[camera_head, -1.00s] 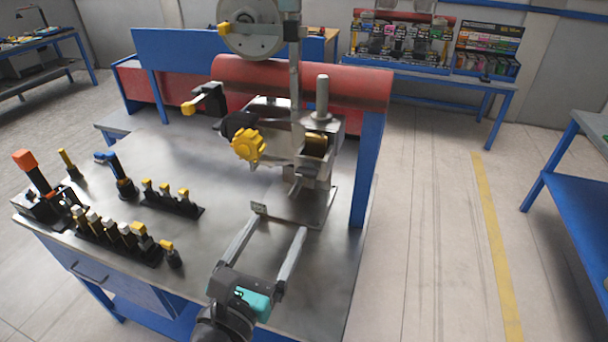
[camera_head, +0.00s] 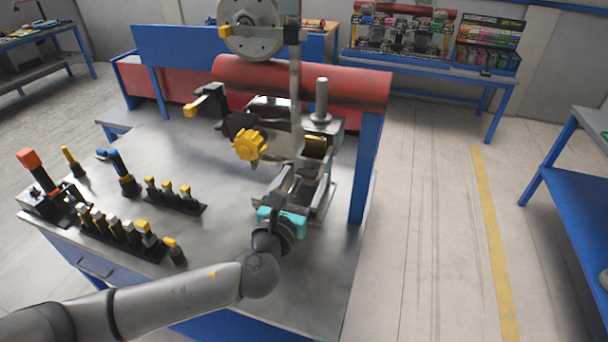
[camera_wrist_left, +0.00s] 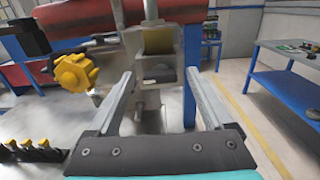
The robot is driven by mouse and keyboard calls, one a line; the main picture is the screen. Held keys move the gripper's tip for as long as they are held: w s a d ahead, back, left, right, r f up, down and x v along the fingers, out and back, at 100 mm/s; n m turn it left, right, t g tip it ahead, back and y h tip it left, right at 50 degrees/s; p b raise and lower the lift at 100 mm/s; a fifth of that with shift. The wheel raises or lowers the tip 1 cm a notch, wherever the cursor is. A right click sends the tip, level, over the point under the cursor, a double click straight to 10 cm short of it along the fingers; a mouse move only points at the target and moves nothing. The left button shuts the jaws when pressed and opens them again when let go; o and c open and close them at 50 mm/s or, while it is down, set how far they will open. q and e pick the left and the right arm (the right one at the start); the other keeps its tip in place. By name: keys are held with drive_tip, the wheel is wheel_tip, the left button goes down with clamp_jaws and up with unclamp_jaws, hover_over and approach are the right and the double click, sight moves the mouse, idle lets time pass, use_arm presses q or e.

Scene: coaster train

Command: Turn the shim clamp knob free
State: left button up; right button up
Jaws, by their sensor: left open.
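A yellow lobed knob (camera_head: 249,145) sits on the left side of the metal fixture (camera_head: 322,128) on the bench. It also shows at the left in the left wrist view (camera_wrist_left: 75,73). My left gripper (camera_head: 305,182) is open at the front of the fixture, below and right of the knob. In the left wrist view, its fingers (camera_wrist_left: 158,76) stand on either side of the fixture's middle. The knob lies outside the left finger, apart from it. Whether either finger touches the fixture cannot be told. My right gripper is out of view.
Racks of yellow-topped tools (camera_head: 120,237) stand at the bench's left. A grey reel (camera_head: 251,28) and red roller (camera_head: 232,75) are behind the knob. A yellow-tipped lever (camera_head: 205,103) juts out at the left. Bare steel bench top (camera_head: 205,235) lies left of my gripper.

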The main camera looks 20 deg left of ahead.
use_arm(q)
drive_tip(key=shift+w, duration=0.4)
clamp_jaws()
idle(0.5)
